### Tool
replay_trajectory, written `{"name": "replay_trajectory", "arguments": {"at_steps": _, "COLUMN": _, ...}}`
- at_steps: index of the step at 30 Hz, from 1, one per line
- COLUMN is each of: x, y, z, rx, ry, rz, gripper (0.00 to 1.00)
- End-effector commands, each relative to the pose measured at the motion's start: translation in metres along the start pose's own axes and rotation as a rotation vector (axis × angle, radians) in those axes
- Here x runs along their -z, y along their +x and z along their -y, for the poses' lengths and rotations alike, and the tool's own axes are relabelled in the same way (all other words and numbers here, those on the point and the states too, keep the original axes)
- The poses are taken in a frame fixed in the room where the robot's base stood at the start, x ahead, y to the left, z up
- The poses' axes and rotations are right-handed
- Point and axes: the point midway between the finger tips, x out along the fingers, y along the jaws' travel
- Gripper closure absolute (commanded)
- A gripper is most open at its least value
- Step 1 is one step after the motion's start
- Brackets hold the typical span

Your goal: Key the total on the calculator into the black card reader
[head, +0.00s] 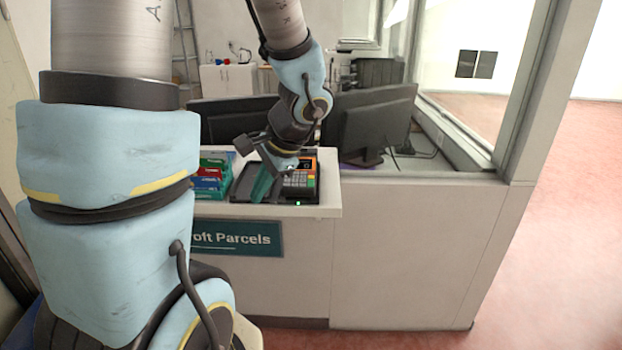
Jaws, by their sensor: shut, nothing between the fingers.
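A keypad device (299,183) with pale keys and coloured keys on its right side lies on the counter, and looks like the card reader. Directly behind it an orange-edged thing (311,159) shows in part and may be the calculator; its display is too small to read. I cannot tell whether the fingertips touch anything. My wrist hides part of both devices.
The white counter (325,195) ends just right of the keypad device. A teal holder (213,188) with coloured cards or packets stands left of my gripper. Black monitors (372,125) stand behind. A glass partition (490,75) rises at right, with open red floor beyond.

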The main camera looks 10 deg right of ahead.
Motion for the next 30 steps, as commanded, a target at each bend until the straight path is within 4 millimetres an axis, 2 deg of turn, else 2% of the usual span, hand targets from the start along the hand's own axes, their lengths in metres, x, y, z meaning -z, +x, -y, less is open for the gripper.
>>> {"name": "replay_trajectory", "arguments": {"at_steps": 1, "x": 0.021, "y": -0.015, "z": 0.009, "rx": 0.098, "ry": 0.127, "rz": -0.005, "gripper": 1.00}}
{"name": "replay_trajectory", "arguments": {"at_steps": 3, "x": 0.047, "y": -0.033, "z": 0.022, "rx": 0.237, "ry": 0.270, "rz": -0.014, "gripper": 1.00}}
{"name": "replay_trajectory", "arguments": {"at_steps": 6, "x": 0.083, "y": -0.059, "z": 0.033, "rx": 0.405, "ry": 0.416, "rz": -0.040, "gripper": 1.00}}
{"name": "replay_trajectory", "arguments": {"at_steps": 9, "x": 0.108, "y": -0.078, "z": 0.037, "rx": 0.515, "ry": 0.499, "rz": -0.065, "gripper": 1.00}}
{"name": "replay_trajectory", "arguments": {"at_steps": 12, "x": 0.122, "y": -0.089, "z": 0.038, "rx": 0.575, "ry": 0.539, "rz": -0.081, "gripper": 1.00}}
{"name": "replay_trajectory", "arguments": {"at_steps": 23, "x": 0.127, "y": -0.093, "z": 0.039, "rx": 0.599, "ry": 0.554, "rz": -0.087, "gripper": 1.00}}
{"name": "replay_trajectory", "arguments": {"at_steps": 30, "x": 0.129, "y": -0.087, "z": 0.037, "rx": 0.597, "ry": 0.554, "rz": -0.086, "gripper": 1.00}}
